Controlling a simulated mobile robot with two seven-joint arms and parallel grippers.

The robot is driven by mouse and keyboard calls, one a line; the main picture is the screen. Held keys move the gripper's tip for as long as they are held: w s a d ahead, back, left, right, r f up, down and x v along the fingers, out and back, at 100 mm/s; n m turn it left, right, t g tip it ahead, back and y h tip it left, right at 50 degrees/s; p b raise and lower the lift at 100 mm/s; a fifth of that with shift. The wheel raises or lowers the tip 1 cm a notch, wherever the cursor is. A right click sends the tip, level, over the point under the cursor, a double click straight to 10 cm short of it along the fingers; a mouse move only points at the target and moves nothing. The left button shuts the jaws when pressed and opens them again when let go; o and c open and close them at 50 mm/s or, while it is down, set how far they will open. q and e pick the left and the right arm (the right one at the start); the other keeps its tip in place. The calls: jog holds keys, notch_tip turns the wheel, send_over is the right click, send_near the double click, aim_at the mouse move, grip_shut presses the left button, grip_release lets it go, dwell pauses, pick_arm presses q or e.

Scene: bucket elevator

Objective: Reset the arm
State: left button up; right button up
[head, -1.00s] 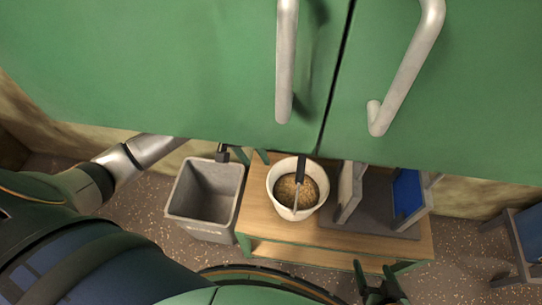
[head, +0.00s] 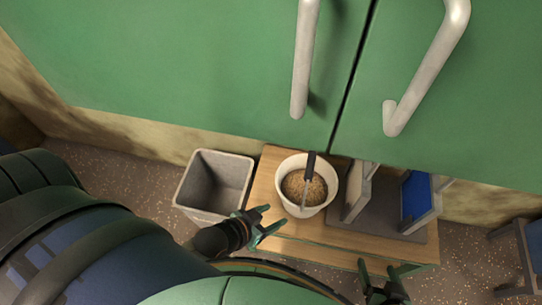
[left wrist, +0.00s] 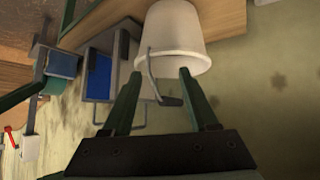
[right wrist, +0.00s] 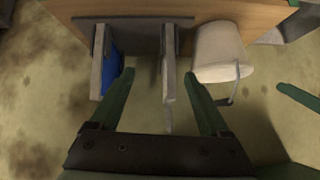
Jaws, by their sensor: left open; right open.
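My left gripper (head: 262,228) is open and empty in the head view, in front of and to the left of a white bucket (head: 285,196). The bucket holds brown grain and has a dark-gripped handle (head: 310,165). In the left wrist view the bucket (left wrist: 185,30) lies beyond the two spread fingers (left wrist: 155,95). My right gripper (head: 382,274) is open near the table's front right edge in the head view. In the right wrist view nothing is between its fingers (right wrist: 158,95) up close, and the bucket (right wrist: 220,55) is to their right.
A wooden table (head: 340,245) carries the bucket and a grey stand (head: 375,215) with a blue panel (head: 415,195). A grey bin (head: 200,180) stands left of the table. Green cabinet doors (head: 180,70) with white handles (head: 305,60) rise behind. A chair-like object (head: 527,240) is at right.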

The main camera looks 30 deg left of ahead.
notch_tip(320, 180, up, 8)
jog(key=d+p, duration=0.2)
jog(key=p, duration=0.7)
jog(key=shift+s+r+h+p, duration=0.15)
jog(key=shift+r+h+p, duration=0.05)
jog(key=shift+h+p, duration=0.1)
